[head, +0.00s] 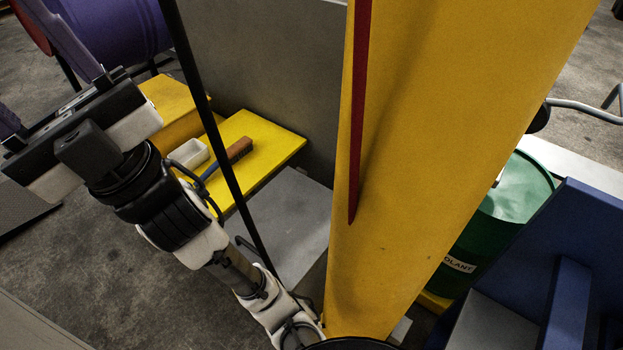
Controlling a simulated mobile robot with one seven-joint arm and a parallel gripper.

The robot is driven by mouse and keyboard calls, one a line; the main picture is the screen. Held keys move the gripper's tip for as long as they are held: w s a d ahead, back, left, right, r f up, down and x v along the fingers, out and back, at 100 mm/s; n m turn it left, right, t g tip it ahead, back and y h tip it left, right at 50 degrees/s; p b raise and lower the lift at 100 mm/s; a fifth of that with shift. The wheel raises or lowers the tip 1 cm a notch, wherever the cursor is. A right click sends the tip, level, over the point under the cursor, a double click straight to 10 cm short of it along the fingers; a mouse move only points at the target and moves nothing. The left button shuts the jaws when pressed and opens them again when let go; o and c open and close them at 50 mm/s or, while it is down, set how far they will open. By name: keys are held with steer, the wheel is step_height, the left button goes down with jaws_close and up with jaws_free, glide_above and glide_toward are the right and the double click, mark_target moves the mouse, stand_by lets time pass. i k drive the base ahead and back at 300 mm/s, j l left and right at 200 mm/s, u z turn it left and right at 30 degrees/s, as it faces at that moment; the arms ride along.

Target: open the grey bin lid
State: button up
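My gripper (58,108) is at the upper left, seen from behind, pointing away from me. Two dark finger ends stick out far apart past its black bar, with nothing seen between them, so it looks open. No bin can be made out for certain. A flat grey surface (298,222) lies low in the middle, beyond my forearm; it may be the grey lid, but I cannot tell. My gripper is well to its left and apart from it. The yellow column hides its right side, and my arm covers part of its near edge.
A yellow step (268,138) holds a brush (238,150) and a white tray (190,153). A tall grey panel (275,50) stands behind. A yellow column (420,130) blocks the centre right. A green drum (512,190) and blue structure (590,230) are right; a purple barrel (115,30) is upper left.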

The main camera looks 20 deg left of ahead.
mark_target(291, 215)
steer(key=i+j+u, duration=0.1)
steer(key=u, duration=0.6)
steer(key=k+l+z, duration=0.35)
steer(key=l, duration=0.2)
steer(key=k+l+z, duration=0.15)
steer(key=l, duration=0.15)
